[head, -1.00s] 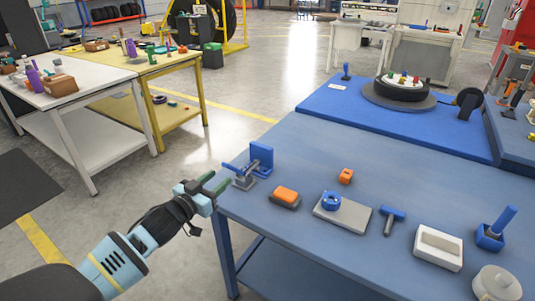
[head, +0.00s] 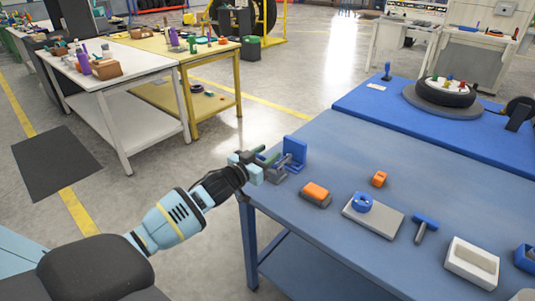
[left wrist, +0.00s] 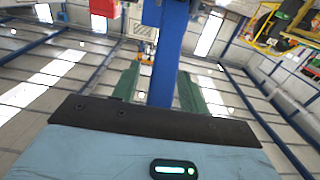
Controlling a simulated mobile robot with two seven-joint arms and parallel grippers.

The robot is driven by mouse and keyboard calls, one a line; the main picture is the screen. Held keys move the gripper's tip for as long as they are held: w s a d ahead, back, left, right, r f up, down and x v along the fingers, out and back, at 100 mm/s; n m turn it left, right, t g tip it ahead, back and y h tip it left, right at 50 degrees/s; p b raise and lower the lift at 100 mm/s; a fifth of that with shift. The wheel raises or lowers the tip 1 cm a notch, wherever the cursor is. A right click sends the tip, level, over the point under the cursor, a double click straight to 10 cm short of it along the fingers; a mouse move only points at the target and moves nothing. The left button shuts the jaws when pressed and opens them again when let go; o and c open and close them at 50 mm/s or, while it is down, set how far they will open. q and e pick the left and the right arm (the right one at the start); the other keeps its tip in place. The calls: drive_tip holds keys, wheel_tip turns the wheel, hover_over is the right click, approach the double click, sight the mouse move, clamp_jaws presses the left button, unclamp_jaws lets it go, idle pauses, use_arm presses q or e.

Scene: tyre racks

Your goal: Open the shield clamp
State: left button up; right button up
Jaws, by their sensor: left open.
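The shield clamp stands at the near left corner of the blue table, with a blue upright plate (head: 296,147) and a grey base (head: 277,176). My left gripper (head: 266,160) is at the clamp and covers part of its lever side. In the left wrist view, a blue bar (left wrist: 168,60) of the clamp lies between the two green fingers of the open left gripper (left wrist: 160,85). Clear gaps show beside the bar, and I cannot tell whether a finger touches it. My right gripper is not in view.
An orange block on a dark base (head: 315,193) sits just right of the clamp. A grey plate with a blue ring (head: 372,217), a blue hammer-like tool (head: 425,226) and a white box (head: 471,262) lie farther right.

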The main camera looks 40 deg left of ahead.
use_arm(q)
drive_tip(key=shift+w, duration=0.35)
clamp_jaws()
drive_tip(key=shift+r, duration=0.1)
